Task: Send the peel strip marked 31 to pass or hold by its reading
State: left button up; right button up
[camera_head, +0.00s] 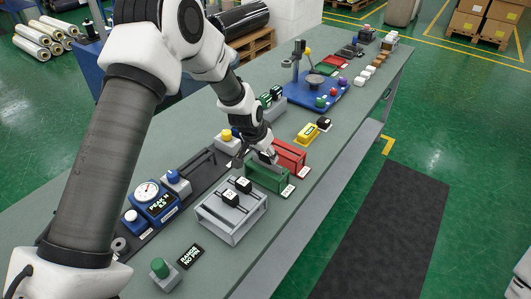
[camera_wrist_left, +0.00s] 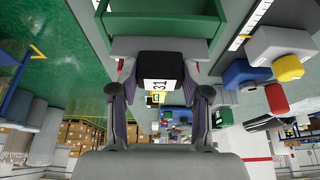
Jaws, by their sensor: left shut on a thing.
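My left gripper (camera_head: 264,155) is above the back end of the green bin (camera_head: 268,183). In the left wrist view the gripper (camera_wrist_left: 160,97) is shut on a strip's black end block with a white tag reading 31 (camera_wrist_left: 160,86). The green bin (camera_wrist_left: 165,24) shows close beyond the block there. The red bin (camera_head: 290,155) stands beside the green one, on its far side. A blue gauge unit (camera_head: 152,203) has a dial and a dark display that seems to read PEAK N 5.5.
A dark sign (camera_head: 190,256) and a green button box (camera_head: 162,272) are near the front.

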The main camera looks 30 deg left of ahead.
pick_arm(q)
jog(key=shift+f+b, duration=0.9)
jog(key=shift+f, duration=0.3)
jog(key=o, duration=1.2)
jog(key=shift+r, duration=0.1)
jog(key=v, duration=1.2)
